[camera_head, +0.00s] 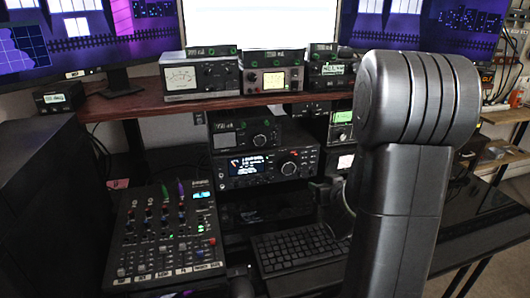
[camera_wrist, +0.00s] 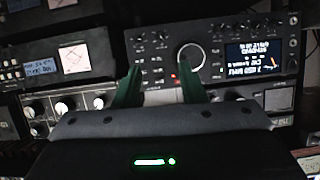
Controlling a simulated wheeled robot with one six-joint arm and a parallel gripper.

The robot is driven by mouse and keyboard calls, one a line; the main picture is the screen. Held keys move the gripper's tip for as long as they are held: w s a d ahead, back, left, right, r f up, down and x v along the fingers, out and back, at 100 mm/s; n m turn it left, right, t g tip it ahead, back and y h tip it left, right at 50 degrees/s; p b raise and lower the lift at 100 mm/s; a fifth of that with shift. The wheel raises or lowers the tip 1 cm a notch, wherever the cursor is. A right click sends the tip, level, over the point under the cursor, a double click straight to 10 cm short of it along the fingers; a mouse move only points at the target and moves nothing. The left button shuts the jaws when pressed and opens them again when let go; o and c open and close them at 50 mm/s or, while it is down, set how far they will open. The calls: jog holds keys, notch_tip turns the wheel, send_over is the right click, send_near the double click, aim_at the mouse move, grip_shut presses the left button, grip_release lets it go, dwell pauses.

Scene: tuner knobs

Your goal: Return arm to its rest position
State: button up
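My gripper (camera_wrist: 160,74) shows in the wrist view as two green fingers standing apart, with nothing between them. It is open and faces the front of a black radio with a large round knob (camera_wrist: 191,57) and a lit display (camera_wrist: 262,57). The knob is just beyond the right finger's tip, and I cannot tell whether they touch. The wrist picture appears upside down. In the head view my arm (camera_head: 405,180) rises large at the right, and its gripper end is mostly hidden behind it. The same radio (camera_head: 270,168) shows left of the arm.
A wooden shelf (camera_head: 140,103) carries several small radios and meters below the monitors. A mixer (camera_head: 168,235) lies at the lower left and a keyboard (camera_head: 295,247) at the lower middle, beside my arm. A black cabinet (camera_head: 50,200) stands at the left.

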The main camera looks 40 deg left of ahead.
aim_at(301, 176)
jog(key=b+x, duration=0.1)
jog(key=x, duration=1.3)
jog(key=shift+r, duration=0.1)
